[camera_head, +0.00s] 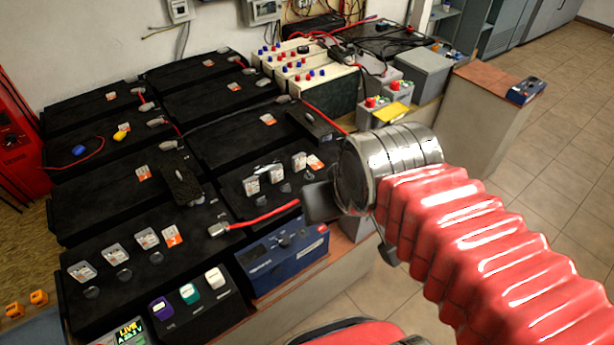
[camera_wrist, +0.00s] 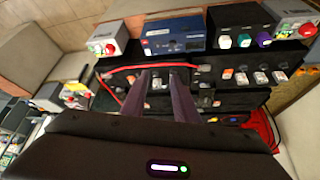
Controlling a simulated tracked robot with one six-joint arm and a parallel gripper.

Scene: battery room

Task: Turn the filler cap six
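Dark round filler caps with pale tags sit on the black batteries; the tag numbers are too small to read, so I cannot tell which is six. In the head view one group, including a cap (camera_head: 124,274), is on the front-left battery (camera_head: 190,240). Another group, including a cap (camera_head: 285,187), is on the battery to its right (camera_head: 235,180). My gripper (camera_head: 318,202) is beside and above that right battery's near end, partly hidden by my wrist. In the wrist view my gripper (camera_wrist: 162,76) is open, its two long fingers apart, with small tags showing between and beyond them.
A red cable (camera_head: 265,216) with a grey lug crosses near my gripper. A blue charger box (camera_head: 284,258) and a black box with purple, green and white knobs (camera_head: 190,305) stand along the front edge. Grey boxes with red knobs (camera_head: 372,110) stand behind. Floor at right is clear.

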